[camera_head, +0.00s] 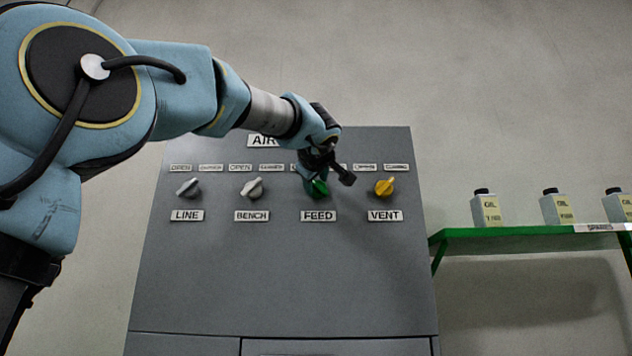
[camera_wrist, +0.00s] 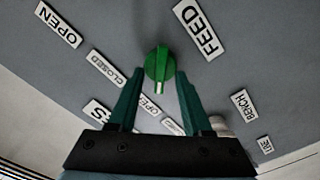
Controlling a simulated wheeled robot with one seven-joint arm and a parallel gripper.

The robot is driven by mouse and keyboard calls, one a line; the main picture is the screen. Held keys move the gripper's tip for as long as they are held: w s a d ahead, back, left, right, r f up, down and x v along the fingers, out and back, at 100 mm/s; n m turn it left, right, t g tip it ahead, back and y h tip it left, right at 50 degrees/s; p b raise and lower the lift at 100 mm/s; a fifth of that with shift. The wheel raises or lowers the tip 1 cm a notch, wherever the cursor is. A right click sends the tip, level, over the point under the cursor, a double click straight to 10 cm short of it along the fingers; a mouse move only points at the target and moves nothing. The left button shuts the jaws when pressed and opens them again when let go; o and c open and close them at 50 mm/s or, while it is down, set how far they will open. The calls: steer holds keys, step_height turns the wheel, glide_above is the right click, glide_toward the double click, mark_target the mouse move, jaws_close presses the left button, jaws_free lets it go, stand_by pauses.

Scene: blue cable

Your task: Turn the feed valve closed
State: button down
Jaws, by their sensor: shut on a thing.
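The green FEED valve knob (camera_head: 319,188) is on the grey AIR panel, above its FEED label (camera_head: 318,216). My gripper (camera_head: 313,177) is at the knob and partly covers it. In the wrist view, the green knob (camera_wrist: 158,66) sits between my two dark green fingertips (camera_wrist: 158,76), which are shut on it. Its white mark points down in that picture, toward an OPEN label (camera_wrist: 150,105). A CLOSED label (camera_wrist: 105,68) lies to the left of the knob there. In the head view my gripper hides part of the labels above the knob.
The grey LINE knob (camera_head: 188,188) and pale BENCH knob (camera_head: 252,188) are left of FEED. The yellow VENT knob (camera_head: 384,187) is close on its right. A green shelf (camera_head: 470,234) with several bottles stands right of the panel. The lower panel front is clear.

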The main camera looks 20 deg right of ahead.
steer(key=shift+m, duration=0.3)
steer(key=m+b, duration=0.1)
steer(key=m, duration=0.2)
steer(key=shift+d, duration=0.15)
steer(key=m+b, duration=0.1)
steer(key=m, duration=0.4)
steer(key=shift+s, duration=0.1)
steer(key=m, duration=0.5)
steer(key=shift+d, duration=0.2)
steer(key=shift+m, duration=2.1)
steer(key=shift+c, duration=1.4)
jaws_free()
steer(key=shift+s, duration=0.1)
